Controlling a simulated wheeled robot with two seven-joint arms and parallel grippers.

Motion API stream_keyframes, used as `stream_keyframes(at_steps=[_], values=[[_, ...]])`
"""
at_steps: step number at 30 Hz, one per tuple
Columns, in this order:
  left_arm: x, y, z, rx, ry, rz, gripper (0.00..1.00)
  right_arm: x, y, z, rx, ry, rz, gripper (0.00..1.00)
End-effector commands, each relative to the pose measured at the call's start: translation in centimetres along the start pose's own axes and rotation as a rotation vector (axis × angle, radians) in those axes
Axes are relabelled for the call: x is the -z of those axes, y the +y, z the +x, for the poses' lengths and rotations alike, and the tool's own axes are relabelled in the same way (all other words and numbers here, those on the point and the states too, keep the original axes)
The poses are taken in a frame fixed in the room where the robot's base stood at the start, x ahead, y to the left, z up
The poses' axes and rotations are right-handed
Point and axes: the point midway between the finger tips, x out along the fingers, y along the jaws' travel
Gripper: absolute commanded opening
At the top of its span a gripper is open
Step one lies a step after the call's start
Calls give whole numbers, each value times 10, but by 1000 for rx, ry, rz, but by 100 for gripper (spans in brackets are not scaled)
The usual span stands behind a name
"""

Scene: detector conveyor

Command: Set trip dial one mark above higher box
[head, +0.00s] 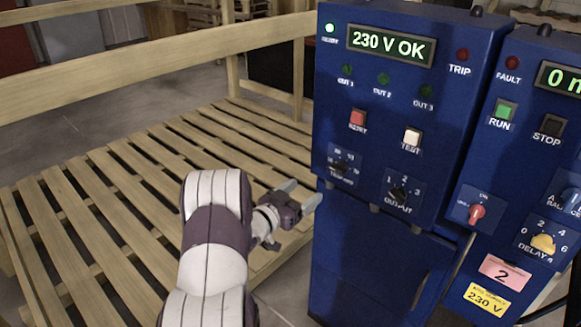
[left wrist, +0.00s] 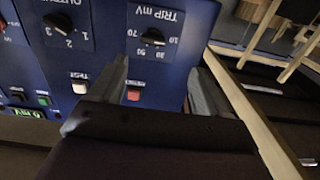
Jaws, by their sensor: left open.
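The trip dial (head: 341,167) is a small black knob at the lower left of the blue control panel's face. In the left wrist view the trip dial (left wrist: 152,38) appears upside down under the label "TRIP mV", with marks including 30, 50 and 70. I cannot tell exactly which mark its pointer is at. My left gripper (head: 300,195) is open and empty, below and left of the dial. In the left wrist view its two fingers (left wrist: 160,85) are spread, with the dial beyond them. I cannot identify any box in view. My right gripper is not in view.
The blue panel (head: 365,235) has a "230 V OK" display (head: 389,46), a red reset button (head: 358,119), a white test button (head: 412,138) and an output dial (head: 397,194). A second blue cabinet (head: 490,150) adjoins on the right. Wooden slats (head: 130,190) lie left.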

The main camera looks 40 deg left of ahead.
Motion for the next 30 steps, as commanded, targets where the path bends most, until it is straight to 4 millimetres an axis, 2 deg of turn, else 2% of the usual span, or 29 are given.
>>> stream_keyframes(at_steps=[5,12,18,22,29,30], values=[[5,2,22,-9,19,-13,77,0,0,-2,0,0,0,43],[6,2,85,-7,18,-13,77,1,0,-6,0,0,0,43],[6,2,118,-4,16,-13,77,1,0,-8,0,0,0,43],[6,2,126,-4,17,-13,77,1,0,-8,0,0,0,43],[6,2,127,-3,17,-13,77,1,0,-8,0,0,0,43],[6,2,127,-3,17,-13,64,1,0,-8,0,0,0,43]])
